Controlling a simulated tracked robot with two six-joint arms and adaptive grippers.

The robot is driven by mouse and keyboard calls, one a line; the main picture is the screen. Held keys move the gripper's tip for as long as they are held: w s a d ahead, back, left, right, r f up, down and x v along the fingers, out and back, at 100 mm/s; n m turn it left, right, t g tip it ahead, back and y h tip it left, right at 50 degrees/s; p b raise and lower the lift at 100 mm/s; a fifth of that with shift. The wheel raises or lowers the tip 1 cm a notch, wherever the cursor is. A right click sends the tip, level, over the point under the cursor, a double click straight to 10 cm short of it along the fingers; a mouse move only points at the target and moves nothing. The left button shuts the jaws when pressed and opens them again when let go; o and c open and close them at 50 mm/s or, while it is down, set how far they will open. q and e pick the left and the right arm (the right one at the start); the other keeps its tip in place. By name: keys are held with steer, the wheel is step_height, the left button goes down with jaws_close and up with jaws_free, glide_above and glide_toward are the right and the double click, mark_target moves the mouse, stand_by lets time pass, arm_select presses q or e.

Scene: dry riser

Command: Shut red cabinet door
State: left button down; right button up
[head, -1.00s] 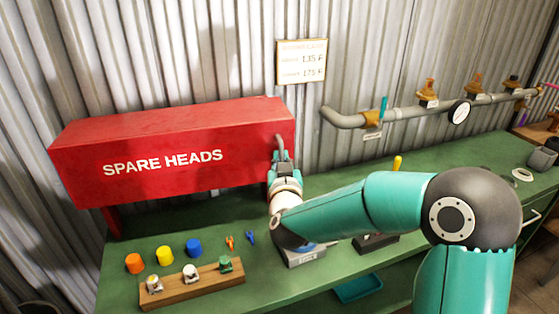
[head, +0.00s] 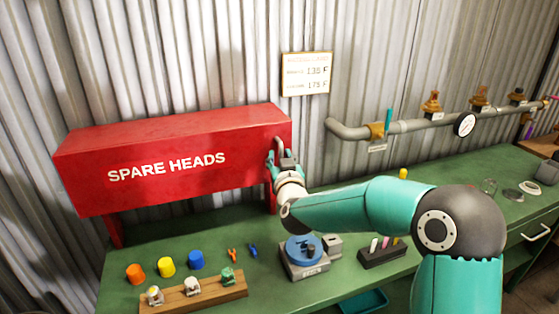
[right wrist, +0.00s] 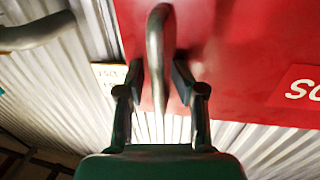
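The red cabinet (head: 200,124) stands on legs at the back left of the bench. Its front door (head: 150,193) is lettered SPARE HEADS and looks flush with the cabinet body, with no visible gap. A grey curved handle (head: 279,140) is at the door's right end. My right gripper (head: 277,158) is at this handle. In the right wrist view, its two fingers (right wrist: 158,82) stand apart on either side of the handle (right wrist: 157,45), close to it, with a narrow gap visible. The red door face (right wrist: 240,60) lies behind. My left gripper is out of view.
On the green bench (head: 200,240) are orange, yellow and blue caps, a wooden block (head: 205,296) with fittings, and a grey device with a blue disc (head: 303,249). A pipe with valves (head: 410,126) runs along the corrugated wall to the right.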

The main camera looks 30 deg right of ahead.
steer(key=shift+s+f, duration=0.1)
steer(key=shift+f, duration=0.05)
steer(key=shift+s+a, duration=0.2)
steer(key=shift+s, duration=0.05)
steer(key=v, duration=1.1)
steer(key=shift+s, duration=0.15)
